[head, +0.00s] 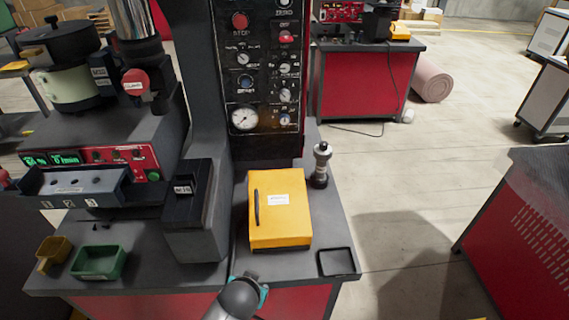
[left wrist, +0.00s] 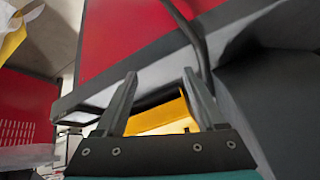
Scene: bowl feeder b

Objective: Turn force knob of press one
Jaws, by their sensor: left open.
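A black control panel (head: 265,75) on the machine at the back middle carries a red stop button (head: 240,20), several small knobs and a round gauge (head: 243,118). Small knobs sit in its right column, such as one knob (head: 285,95); the labels are too small to tell which is the force knob. My left arm shows at the bottom middle of the head view, low at the table's front edge and well away from the panel. In the left wrist view my left gripper (left wrist: 160,73) is open, with nothing between its fingers. My right gripper does not show.
A yellow box (head: 280,210) lies on the grey table (head: 345,215) between the arm and the panel. A dark upright fitting (head: 320,165) stands beside it, with a black tray (head: 338,262) in front. A dark block (head: 195,220) and a green bin (head: 98,262) are at left.

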